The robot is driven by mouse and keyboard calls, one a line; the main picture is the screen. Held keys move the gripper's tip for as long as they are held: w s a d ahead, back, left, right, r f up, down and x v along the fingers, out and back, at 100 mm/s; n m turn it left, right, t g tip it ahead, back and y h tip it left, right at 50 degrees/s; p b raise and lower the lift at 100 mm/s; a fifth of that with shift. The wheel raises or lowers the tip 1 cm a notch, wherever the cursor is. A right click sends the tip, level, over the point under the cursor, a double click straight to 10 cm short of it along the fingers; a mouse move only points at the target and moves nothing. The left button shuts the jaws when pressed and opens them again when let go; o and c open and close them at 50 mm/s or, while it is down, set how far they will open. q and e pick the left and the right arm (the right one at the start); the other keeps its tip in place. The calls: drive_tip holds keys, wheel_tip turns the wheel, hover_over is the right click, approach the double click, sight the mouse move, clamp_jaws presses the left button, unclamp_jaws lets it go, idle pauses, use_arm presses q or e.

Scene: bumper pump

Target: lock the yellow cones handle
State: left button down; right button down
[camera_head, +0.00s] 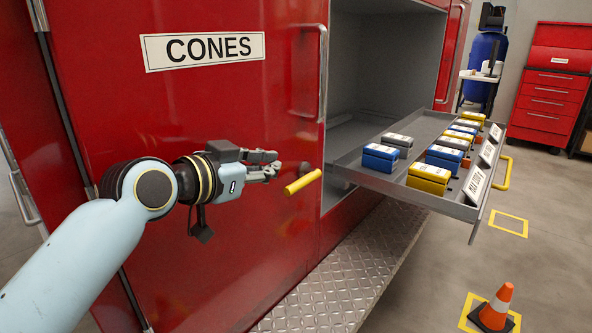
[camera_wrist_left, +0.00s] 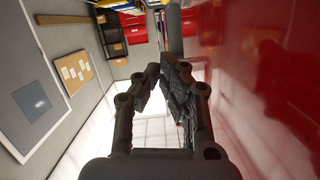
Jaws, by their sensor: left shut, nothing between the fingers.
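The yellow handle (camera_head: 303,182) is a short bar on the red door marked CONES (camera_head: 212,48). It slants slightly, with its right end higher. My left gripper (camera_head: 276,167) is just left of the handle in the head view, with its fingers pointing toward it. A small gap shows between fingertips and handle. The left gripper is shut and empty; its fingers also show in the left wrist view (camera_wrist_left: 172,75), with the red door beside them. The handle cannot be made out in the wrist view. My right gripper is not in view.
A pulled-out drawer tray (camera_head: 455,208) with several blue, yellow and grey boxes stands to the right of the door. A vertical grab bar (camera_head: 323,75) runs along the door's right edge. A diamond-plate step (camera_head: 340,270) lies below. An orange cone (camera_head: 497,305) stands on the floor.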

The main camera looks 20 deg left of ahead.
use_arm(q)
drive_tip(key=shift+r, duration=0.45)
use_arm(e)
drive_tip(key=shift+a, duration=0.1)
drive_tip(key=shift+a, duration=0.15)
use_arm(q)
hover_over(303, 182)
drive_tip(key=s, duration=0.3)
wheel_tip(303, 182, down, 2)
drive_tip(key=f, duration=0.2)
drive_tip(key=f+b, duration=0.1)
drive_tip(key=f, duration=0.1)
drive_tip(key=shift+w+a+f, duration=0.15)
drive_tip(key=shift+w+f, duration=0.05)
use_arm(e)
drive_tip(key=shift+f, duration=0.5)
